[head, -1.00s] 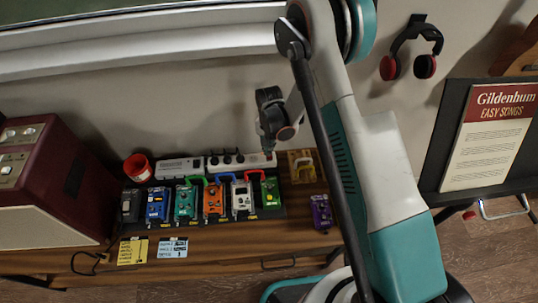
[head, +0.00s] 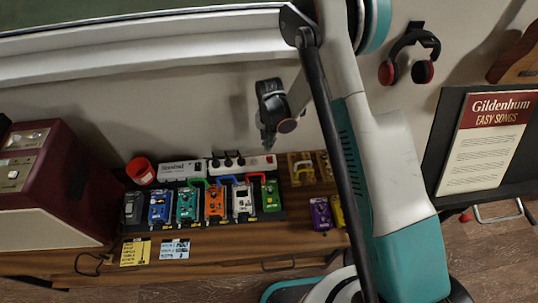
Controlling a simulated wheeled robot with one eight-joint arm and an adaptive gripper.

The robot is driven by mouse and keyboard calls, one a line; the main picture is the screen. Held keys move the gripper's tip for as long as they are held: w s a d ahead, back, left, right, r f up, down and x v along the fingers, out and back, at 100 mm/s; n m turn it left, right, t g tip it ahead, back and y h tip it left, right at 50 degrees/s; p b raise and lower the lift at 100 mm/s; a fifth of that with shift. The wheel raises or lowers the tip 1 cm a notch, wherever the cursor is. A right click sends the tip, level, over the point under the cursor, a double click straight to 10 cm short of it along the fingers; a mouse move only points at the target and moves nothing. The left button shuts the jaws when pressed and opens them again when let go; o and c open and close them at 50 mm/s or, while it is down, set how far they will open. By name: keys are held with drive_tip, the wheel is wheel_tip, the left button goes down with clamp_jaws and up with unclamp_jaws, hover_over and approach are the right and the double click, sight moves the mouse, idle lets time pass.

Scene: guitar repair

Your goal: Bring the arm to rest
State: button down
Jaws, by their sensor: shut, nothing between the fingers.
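My gripper (head: 266,138) shows in the head view at the end of my white and teal arm, above the right part of the pedal row and in front of the wall. Its fingers point down and look closed, with nothing between them. It is apart from the pedals and the cabinet top. My arm rises at the right of the picture and hides part of the wall and cabinet behind it.
Several coloured pedals (head: 187,204) stand on a board on the wooden cabinet (head: 200,250). A power strip (head: 240,164), a red cup (head: 140,171) and an amplifier (head: 60,185) are near. Headphones (head: 412,55) hang right, above a music stand (head: 440,150).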

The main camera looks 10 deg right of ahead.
drive_tip(key=s+d+r+n+t, duration=0.1)
drive_tip(key=s+d+r, duration=0.1)
drive_tip(key=r, duration=0.7)
drive_tip(key=s+d+r+n+t, duration=0.1)
drive_tip(key=s+d+r, duration=0.1)
drive_tip(key=r, duration=0.7)
drive_tip(key=s+d+r+n+t, duration=0.1)
drive_tip(key=s+d+r, duration=0.2)
drive_tip(key=r, duration=0.6)
drive_tip(key=s+d+r+n+t, duration=0.1)
drive_tip(key=s+r, duration=0.3)
drive_tip(key=s, duration=0.5)
drive_tip(key=s+d+r+n+t, duration=0.2)
drive_tip(key=s+d+r+t, duration=0.1)
drive_tip(key=s, duration=0.7)
wheel_tip(320, 180, up, 2)
drive_tip(key=shift+d+r, duration=0.1)
drive_tip(key=shift+d, duration=0.75)
